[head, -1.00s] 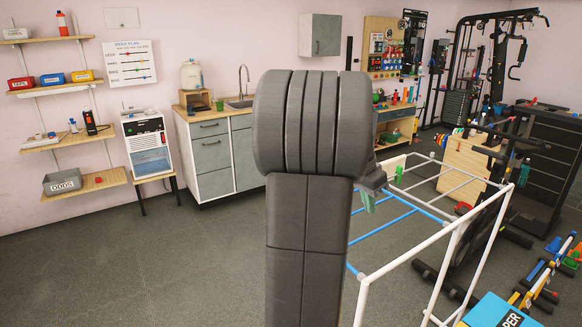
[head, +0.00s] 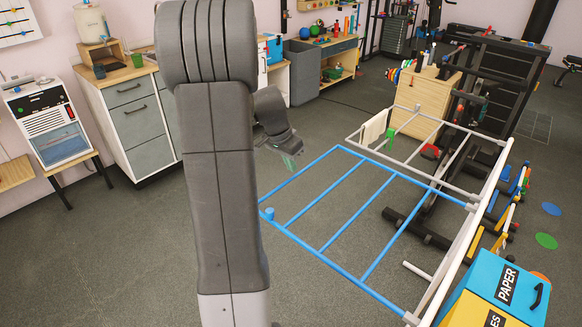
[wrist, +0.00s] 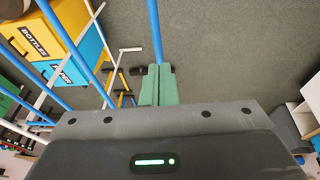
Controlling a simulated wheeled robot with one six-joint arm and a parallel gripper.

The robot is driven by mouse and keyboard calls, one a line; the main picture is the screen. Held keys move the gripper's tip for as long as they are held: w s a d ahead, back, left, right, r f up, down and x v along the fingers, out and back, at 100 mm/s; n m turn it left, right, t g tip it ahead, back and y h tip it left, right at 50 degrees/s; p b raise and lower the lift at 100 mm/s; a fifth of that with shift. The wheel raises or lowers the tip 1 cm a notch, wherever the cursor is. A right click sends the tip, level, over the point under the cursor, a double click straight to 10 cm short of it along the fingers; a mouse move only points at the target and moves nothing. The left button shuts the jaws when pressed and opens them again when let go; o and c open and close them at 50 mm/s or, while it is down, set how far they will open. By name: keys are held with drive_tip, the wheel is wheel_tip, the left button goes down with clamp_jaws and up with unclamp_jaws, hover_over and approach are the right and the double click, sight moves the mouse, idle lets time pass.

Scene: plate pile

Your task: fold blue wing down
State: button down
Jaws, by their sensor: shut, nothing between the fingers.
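The blue wing (head: 330,241) is a ladder-like frame of blue tubes on a white drying rack (head: 492,200). In the head view it sticks out to the left of the rack, roughly level, with a short blue knob (head: 267,214) near its outer edge. My gripper (head: 291,161) has green fingers and is above and beyond the wing's far left part, partly hidden by my arm. In the wrist view the fingers (wrist: 158,84) are shut together and empty. A blue tube (wrist: 154,30) runs in line with their tips; I cannot tell whether they touch.
A white cloth (head: 375,128) and a green clip (head: 390,133) hang on the rack's far side. A yellow and blue bin (head: 500,295) stands at the lower right. Cabinets (head: 137,115) line the left wall. Floor left of the wing is clear.

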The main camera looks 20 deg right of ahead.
drive_tip(key=shift+f, duration=0.9)
drive_tip(key=shift+f, duration=0.1)
